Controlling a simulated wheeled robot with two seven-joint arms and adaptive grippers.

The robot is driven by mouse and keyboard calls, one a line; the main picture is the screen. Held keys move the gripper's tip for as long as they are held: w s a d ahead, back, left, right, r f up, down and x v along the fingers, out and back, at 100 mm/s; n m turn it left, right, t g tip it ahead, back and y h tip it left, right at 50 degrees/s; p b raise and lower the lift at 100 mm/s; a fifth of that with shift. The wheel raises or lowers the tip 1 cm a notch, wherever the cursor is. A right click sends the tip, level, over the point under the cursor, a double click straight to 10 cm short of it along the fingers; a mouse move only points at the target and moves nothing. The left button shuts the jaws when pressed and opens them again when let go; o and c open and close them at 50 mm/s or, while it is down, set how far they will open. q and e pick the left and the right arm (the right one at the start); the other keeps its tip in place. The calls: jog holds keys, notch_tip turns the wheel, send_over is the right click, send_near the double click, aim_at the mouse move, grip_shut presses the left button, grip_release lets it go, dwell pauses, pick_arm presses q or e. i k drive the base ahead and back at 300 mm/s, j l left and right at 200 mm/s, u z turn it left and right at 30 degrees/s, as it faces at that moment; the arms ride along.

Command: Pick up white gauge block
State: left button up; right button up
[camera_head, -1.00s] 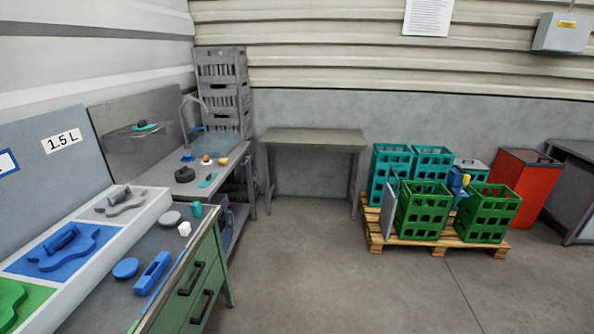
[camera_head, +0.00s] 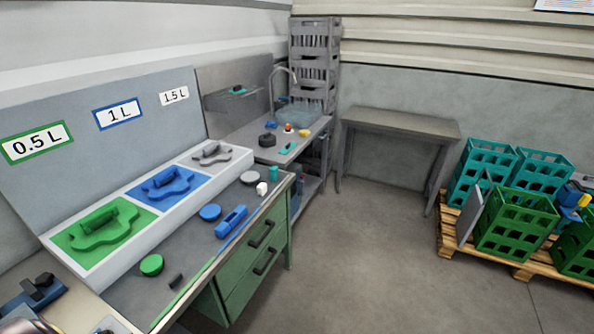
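The white gauge block (camera_head: 262,188) is a small white cube on the grey top of the green workbench (camera_head: 128,290). It sits near the bench's front edge at its far end, beside a teal piece (camera_head: 273,172) and a grey disc (camera_head: 250,177). Nothing covers it. Neither of my grippers can be made out in the head view.
A blue block (camera_head: 231,221), a blue disc (camera_head: 210,212), a green disc (camera_head: 151,265) and a small dark piece (camera_head: 176,281) lie on the bench. A tray (camera_head: 70,275) with green, blue and grey shapes runs behind them. Crates on a pallet (camera_head: 447,222) stand right. The floor (camera_head: 370,270) between is clear.

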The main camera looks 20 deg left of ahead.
aim_at(262, 187)
jog(key=i+l+u, duration=0.25)
jog(key=i+u, duration=0.2)
jog(key=i+l+u, duration=0.85)
jog(key=l, duration=0.2)
jog(key=i+l+u, duration=0.25)
jog(key=l+u, duration=0.2)
jog(key=l, duration=0.2)
